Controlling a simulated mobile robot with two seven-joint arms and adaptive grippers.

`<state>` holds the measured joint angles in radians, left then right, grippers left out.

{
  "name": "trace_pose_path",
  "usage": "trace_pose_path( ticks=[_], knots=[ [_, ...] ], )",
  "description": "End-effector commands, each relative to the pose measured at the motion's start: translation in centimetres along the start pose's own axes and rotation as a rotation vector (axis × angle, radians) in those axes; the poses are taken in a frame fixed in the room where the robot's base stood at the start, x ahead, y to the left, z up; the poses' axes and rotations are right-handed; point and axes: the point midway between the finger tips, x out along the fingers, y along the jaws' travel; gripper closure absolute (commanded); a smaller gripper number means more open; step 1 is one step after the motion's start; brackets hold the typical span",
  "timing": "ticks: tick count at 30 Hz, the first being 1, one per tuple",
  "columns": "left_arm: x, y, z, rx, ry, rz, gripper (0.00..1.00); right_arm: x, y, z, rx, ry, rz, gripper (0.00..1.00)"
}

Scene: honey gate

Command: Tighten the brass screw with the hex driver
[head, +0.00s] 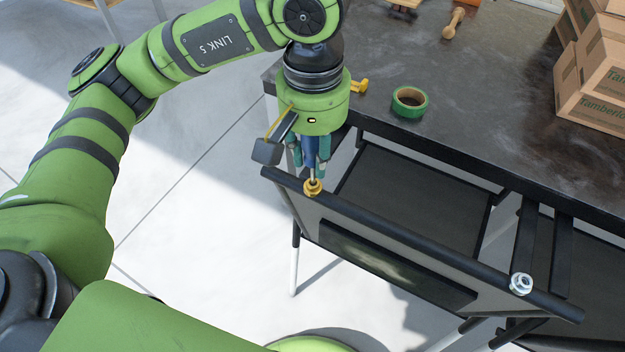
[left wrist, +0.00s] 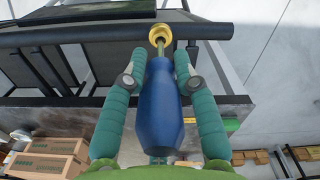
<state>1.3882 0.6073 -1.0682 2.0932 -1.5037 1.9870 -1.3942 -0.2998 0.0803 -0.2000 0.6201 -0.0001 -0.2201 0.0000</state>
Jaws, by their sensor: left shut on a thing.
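My left gripper (head: 311,165) points down and is shut on the blue handle of the hex driver (left wrist: 158,110). Its two teal fingers (left wrist: 160,76) sit on either side of the handle in the left wrist view. The driver's thin shaft runs to the brass screw (head: 313,187) at the left end of the black top bar of the gate. The brass screw also shows in the left wrist view (left wrist: 160,34). The driver tip appears to be at the screw head, but I cannot tell how deep it sits. My right gripper is not in view.
A silver screw (head: 521,284) sits near the right end of the black bar (head: 420,242). Behind is a dark table (head: 480,90) with a green tape roll (head: 409,102), a yellow item (head: 359,86), a wooden tool (head: 453,23) and cardboard boxes (head: 597,85). Floor at left is clear.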

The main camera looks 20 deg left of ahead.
Motion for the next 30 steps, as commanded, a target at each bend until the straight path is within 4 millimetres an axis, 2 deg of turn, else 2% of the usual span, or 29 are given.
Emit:
trace_pose_path(
  ticks=[14,15,16,17,24,25,26,30],
  knots=[
    [0.54,-0.03,0.05,0.002,-0.003,-0.002,1.00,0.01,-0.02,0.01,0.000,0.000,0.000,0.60],
    [0.55,-0.02,0.05,0.002,-0.003,-0.002,0.59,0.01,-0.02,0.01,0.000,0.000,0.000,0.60],
    [0.55,-0.02,0.05,0.002,-0.003,-0.002,0.47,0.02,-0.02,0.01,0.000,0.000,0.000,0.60],
    [0.55,-0.03,0.05,0.002,-0.003,-0.002,0.43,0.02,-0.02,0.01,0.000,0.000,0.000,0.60],
    [0.48,-0.02,0.02,0.002,-0.001,-0.001,0.43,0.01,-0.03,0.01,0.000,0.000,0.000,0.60],
    [0.49,-0.02,0.03,0.002,-0.002,-0.001,0.31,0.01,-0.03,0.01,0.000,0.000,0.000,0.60],
    [0.48,-0.02,0.03,0.002,-0.001,-0.001,0.24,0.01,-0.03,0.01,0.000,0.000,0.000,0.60],
    [0.46,-0.02,0.02,0.002,-0.001,-0.001,0.24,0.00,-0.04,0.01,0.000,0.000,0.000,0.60]
  ],
)
